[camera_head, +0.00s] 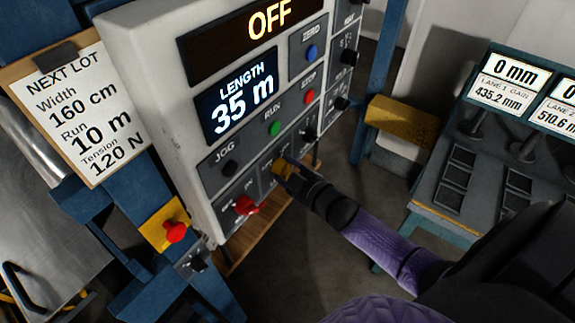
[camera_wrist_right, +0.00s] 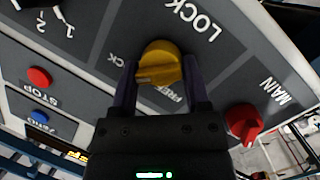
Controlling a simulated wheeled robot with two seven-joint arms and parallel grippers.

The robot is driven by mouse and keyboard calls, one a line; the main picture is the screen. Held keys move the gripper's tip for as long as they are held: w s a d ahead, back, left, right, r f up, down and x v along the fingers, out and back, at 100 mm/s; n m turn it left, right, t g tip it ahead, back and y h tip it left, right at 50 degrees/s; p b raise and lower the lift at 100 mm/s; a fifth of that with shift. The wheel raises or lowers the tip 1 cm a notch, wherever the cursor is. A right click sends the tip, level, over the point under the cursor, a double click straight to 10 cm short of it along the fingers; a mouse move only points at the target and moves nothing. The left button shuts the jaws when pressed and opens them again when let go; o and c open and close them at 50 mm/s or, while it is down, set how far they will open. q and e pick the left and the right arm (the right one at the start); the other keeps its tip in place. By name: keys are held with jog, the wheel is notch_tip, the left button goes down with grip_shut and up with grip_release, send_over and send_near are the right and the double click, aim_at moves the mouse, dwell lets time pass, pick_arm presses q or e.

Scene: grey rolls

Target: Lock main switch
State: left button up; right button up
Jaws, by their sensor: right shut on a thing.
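A white control panel (camera_head: 140,60) stands tilted in the head view. Its top display (camera_head: 268,22) reads OFF. The red main switch (camera_head: 246,205) is a rotary knob low on the panel; in the right wrist view it (camera_wrist_right: 244,122) sits beside the label MAIN. A yellow lock knob (camera_wrist_right: 158,63) sits on the plate labelled LOCK, with FREE printed near it. My right gripper (camera_wrist_right: 160,85) is shut on the yellow knob, one finger on each side; in the head view the gripper (camera_head: 287,172) partly covers it. My left gripper is not in view.
A green run button (camera_head: 274,128), red stop button (camera_head: 309,96) and blue zero button (camera_head: 311,52) are on the panel. A red emergency button (camera_head: 175,232) on yellow is at lower left. A clipboard (camera_head: 80,110) hangs left. Another console (camera_head: 450,190) stands right.

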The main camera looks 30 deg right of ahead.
jog(key=shift+s+a+f+m, duration=0.1)
jog(key=shift+s+f+m, duration=0.15)
jog(key=shift+m, duration=0.25)
jog(key=o, duration=0.9)
jog(key=shift+c, duration=0.2)
jog(key=o, duration=0.4)
jog(key=shift+w+r, duration=0.1)
jog(key=shift+w, duration=0.1)
jog(key=shift+c, duration=0.2)
jog(key=shift+r+p, duration=0.1)
jog(key=shift+p, duration=0.2)
jog(key=shift+s, duration=0.35)
jog(key=v, duration=0.9)
jog(key=shift+p, duration=0.4)
jog(key=shift+s+r, duration=0.1)
jog(key=shift+r, duration=0.05)
